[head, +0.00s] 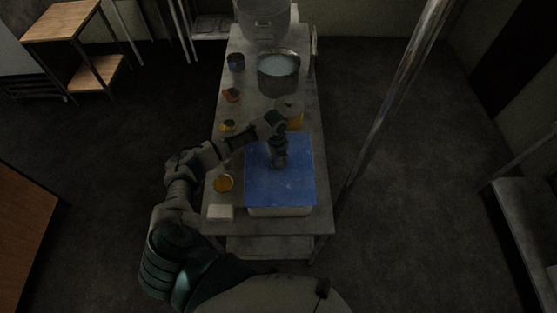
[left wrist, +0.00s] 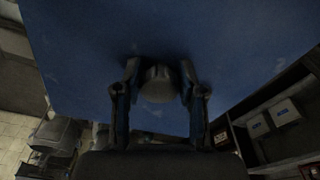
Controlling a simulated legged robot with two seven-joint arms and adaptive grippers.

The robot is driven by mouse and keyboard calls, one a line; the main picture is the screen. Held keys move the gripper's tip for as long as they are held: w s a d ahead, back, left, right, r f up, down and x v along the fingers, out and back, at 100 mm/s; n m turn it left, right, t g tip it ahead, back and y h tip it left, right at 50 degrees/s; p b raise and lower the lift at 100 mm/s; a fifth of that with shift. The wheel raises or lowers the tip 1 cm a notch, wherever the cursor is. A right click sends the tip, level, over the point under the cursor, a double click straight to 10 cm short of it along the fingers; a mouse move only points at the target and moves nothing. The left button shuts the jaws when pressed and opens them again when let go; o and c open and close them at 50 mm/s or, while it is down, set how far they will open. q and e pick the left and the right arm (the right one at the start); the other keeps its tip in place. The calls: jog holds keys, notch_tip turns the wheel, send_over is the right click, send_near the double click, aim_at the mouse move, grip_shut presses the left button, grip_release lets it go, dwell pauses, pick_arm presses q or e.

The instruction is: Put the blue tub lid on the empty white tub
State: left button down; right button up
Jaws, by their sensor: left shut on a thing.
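The blue tub lid (head: 290,190) is over the white tub (head: 279,211) near the front end of the table in the head view. The tub's pale front edge shows below the lid; its inside is hidden. I cannot tell whether the lid touches the rim or hangs just above it. My left gripper (head: 279,162) reaches down onto the lid from above. In the left wrist view the gripper (left wrist: 158,85) has a finger on each side of the round knob (left wrist: 158,88) of the lid and is shut on it. My right gripper is not in view.
A narrow metal table (head: 250,104) holds a large pot (head: 279,75), several small cans, an amber-topped jar (head: 223,184) and a white block (head: 220,212) left of the tub. A metal pole (head: 398,90) stands to the right.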

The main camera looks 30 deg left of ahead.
pick_arm(q)
jog(key=c, duration=0.6)
grip_release()
jog(key=shift+r, duration=0.1)
notch_tip(320, 180, up, 12)
jog(key=w+a, duration=0.1)
jog(key=shift+f, duration=0.2)
jog(key=shift+a, duration=0.1)
